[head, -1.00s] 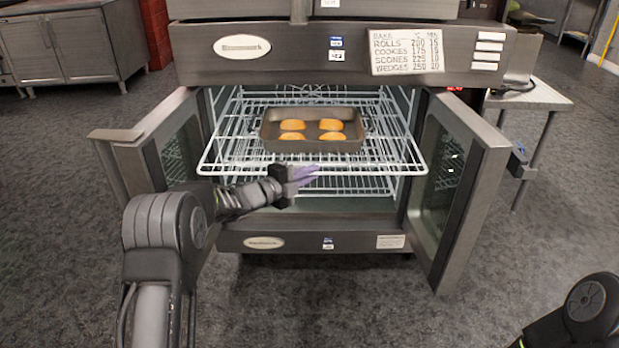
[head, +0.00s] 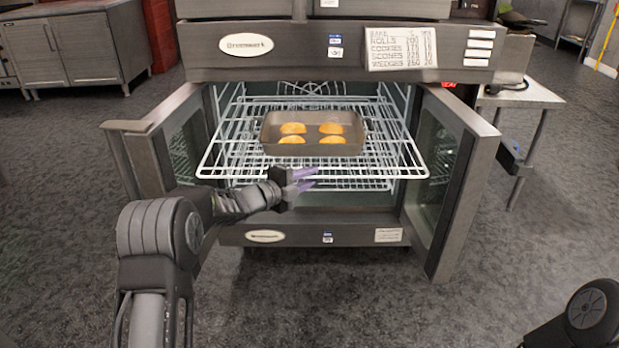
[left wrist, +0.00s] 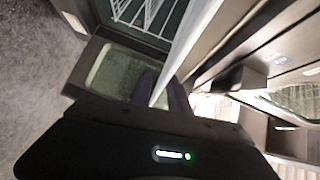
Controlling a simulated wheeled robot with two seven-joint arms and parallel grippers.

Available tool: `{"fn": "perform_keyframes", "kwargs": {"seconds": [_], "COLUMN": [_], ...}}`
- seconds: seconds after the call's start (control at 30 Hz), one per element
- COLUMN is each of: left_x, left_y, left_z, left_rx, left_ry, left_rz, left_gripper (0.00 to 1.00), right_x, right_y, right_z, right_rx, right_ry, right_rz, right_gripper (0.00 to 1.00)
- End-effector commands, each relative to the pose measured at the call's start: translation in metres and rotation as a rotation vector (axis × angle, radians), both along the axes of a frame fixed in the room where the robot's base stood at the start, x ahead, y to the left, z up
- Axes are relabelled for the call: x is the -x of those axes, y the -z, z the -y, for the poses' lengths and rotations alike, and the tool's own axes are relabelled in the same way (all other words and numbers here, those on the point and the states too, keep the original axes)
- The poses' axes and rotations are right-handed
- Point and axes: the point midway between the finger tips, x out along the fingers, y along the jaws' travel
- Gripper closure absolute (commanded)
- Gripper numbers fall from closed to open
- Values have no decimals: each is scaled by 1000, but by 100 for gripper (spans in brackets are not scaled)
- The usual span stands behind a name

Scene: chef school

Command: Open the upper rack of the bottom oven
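The bottom oven (head: 315,234) has both doors swung open. Its upper rack (head: 215,160), white wire, sticks out of the opening toward me and bears a dark baking pan (head: 315,148) with several orange-brown pieces. My left gripper (head: 303,180) is at the left-centre of the rack's front bar. In the left wrist view, a white bar of the rack (left wrist: 190,50) runs between the two dark purple fingers (left wrist: 162,92), which appear closed around it. The exact finger contact is hard to see. Only part of my right arm shows at the lower right; its gripper is out of view.
The left door (head: 155,145) stands beside my left forearm, the right door (head: 462,175) at the rack's other side. A lower wire rack is inside. A metal side table (head: 530,95) stands at the right. The grey floor (head: 370,300) in front is clear.

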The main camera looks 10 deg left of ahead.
Motion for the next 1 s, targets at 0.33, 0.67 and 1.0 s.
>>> {"fn": "perform_keyframes", "kwargs": {"seconds": [0.33, 0.67, 1.0], "left_x": [0, 28, 65], "left_y": [0, -6, -11], "left_z": [1, -17, -39], "left_rx": [1, 1, 1], "left_ry": [1, -1, 1], "left_rz": [1, -1, 1], "left_gripper": [70, 70, 70], "right_x": [0, 0, 0], "right_y": [0, -4, -7], "right_z": [0, 0, 0], "right_rx": [0, 0, 0], "right_ry": [0, 0, -1], "right_rz": [0, 0, 0], "right_gripper": [44, 44, 44]}}
